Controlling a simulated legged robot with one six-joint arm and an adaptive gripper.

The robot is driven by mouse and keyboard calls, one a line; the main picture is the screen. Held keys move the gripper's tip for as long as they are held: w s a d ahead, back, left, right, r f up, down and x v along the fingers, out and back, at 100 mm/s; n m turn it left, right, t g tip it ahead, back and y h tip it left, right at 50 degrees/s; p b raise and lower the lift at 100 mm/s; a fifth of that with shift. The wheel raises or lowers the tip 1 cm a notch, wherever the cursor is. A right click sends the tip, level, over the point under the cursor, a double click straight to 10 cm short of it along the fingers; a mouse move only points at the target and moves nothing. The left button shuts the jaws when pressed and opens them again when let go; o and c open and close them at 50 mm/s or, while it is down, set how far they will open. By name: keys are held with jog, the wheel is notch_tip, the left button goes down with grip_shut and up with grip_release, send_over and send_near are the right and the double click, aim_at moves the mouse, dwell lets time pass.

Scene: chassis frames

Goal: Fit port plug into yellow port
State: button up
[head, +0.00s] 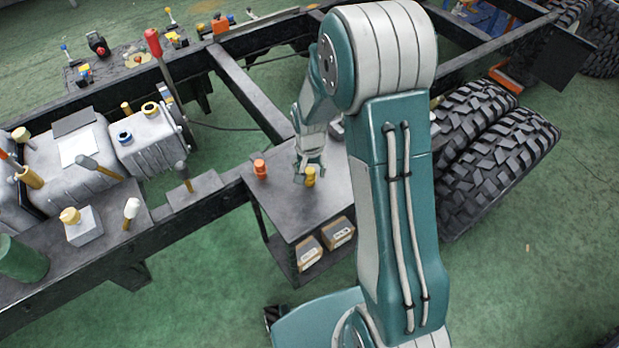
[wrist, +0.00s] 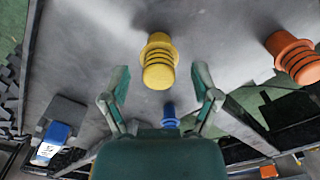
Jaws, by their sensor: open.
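A yellow plug (head: 310,177) with a ribbed end stands on the grey cart top at my gripper. In the wrist view the yellow plug (wrist: 158,62) shows centred between and just past the fingertips. My gripper (head: 308,170) is open, with its fingers (wrist: 160,72) on either side of the plug and a gap to each side. An orange plug (head: 260,169) stands to the left on the same cart; a blue plug (wrist: 170,116) shows in the wrist view. A yellow-ringed port (head: 150,108) and a blue-ringed port (head: 125,137) sit on the silver tank.
The cart (head: 290,222) stands against the black chassis rail (head: 245,92), with boxes (head: 308,252) on its lower shelf. A red-topped lever (head: 153,42) rises beside the silver tank (head: 150,140). Large tyres (head: 490,150) are at the right. Green floor in front is mostly clear.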

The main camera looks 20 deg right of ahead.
jog(key=shift+f, duration=0.5)
jog(key=shift+c, duration=0.3)
grip_shut()
jog(key=shift+r, duration=0.1)
